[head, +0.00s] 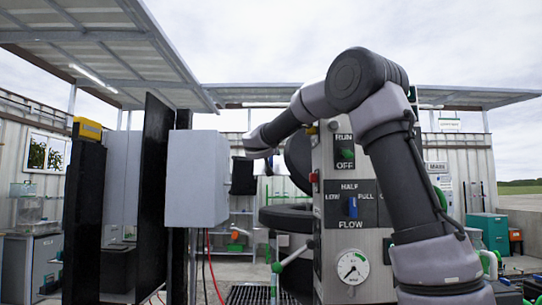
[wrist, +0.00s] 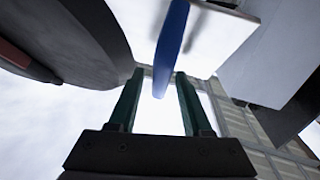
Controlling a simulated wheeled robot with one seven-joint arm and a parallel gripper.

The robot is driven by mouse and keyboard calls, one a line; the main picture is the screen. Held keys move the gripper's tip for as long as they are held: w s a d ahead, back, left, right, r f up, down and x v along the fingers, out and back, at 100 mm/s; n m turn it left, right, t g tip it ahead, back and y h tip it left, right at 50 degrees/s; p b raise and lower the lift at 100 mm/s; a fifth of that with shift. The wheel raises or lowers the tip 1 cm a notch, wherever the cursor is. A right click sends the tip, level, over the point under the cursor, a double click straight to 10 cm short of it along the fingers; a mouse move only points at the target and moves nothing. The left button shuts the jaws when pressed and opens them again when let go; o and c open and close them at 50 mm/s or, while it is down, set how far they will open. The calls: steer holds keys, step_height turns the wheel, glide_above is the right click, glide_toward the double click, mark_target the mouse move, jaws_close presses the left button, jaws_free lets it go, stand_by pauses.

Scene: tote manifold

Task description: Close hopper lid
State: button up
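A dark round disc, likely the hopper lid (head: 299,160), stands steeply tilted beside the grey control panel in the head view. Below it is a dark round rim, likely the hopper (head: 287,218). My gripper (wrist: 160,76) shows in the wrist view with its two dark green fingers apart. A blue bar-like handle (wrist: 171,40) runs down between the fingertips in the picture; I cannot tell whether it is between them or beyond them. A large dark curved disc (wrist: 65,35) fills the upper left there. In the head view, my arm reaches behind the panel and the fingers are not clear.
The control panel (head: 353,240) carries a RUN/OFF switch (head: 344,151), a blue flow lever (head: 352,207) and a gauge (head: 353,268). A pale grey box (head: 197,178) and dark upright panels (head: 84,225) stand at left. A floor grating (head: 255,294) lies below.

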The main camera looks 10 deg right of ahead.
jaws_close()
stand_by(1.3)
